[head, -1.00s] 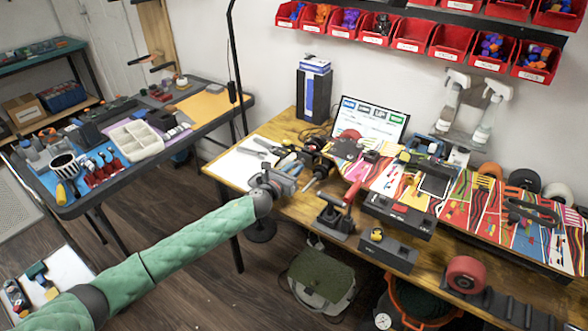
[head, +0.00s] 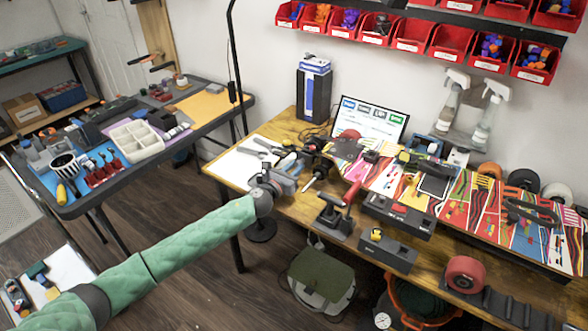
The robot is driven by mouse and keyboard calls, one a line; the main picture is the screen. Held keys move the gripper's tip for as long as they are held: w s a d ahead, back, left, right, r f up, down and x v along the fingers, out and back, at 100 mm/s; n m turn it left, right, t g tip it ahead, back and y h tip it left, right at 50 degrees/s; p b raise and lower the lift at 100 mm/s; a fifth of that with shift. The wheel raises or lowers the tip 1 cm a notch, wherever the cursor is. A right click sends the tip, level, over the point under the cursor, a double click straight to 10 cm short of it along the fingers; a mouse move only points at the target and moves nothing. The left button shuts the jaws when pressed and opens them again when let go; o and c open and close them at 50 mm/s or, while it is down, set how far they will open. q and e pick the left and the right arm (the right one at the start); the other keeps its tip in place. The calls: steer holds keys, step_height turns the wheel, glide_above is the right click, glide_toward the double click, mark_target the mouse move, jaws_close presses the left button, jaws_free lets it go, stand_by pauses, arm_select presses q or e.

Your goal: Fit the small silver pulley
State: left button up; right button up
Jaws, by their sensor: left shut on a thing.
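My left gripper (head: 291,181) is over the left end of the wooden workbench (head: 222,168), close to the white sheet with hand tools. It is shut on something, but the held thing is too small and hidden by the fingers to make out. I cannot pick out the small silver pulley for certain in the head view. The colourful board (head: 475,208) lies along the back of the bench, to the right of the gripper. My right gripper is not in view.
A black vise-like tool with a red handle (head: 350,192) and dark fixture blocks (head: 388,252) stand right of the gripper. A red roller (head: 465,274) is at the front right. Red bins (head: 411,35) hang above. A second table (head: 70,208) stands left, across open floor.

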arm_select(q)
steer(key=o, duration=0.9)
steer(key=shift+c, duration=0.4)
steer(key=shift+c, duration=0.6)
steer(key=shift+a, duration=0.1)
steer(key=shift+p+v, duration=0.4)
steer(key=shift+v, duration=0.8)
steer(key=shift+p+v, duration=0.5)
steer(key=shift+v, duration=1.95)
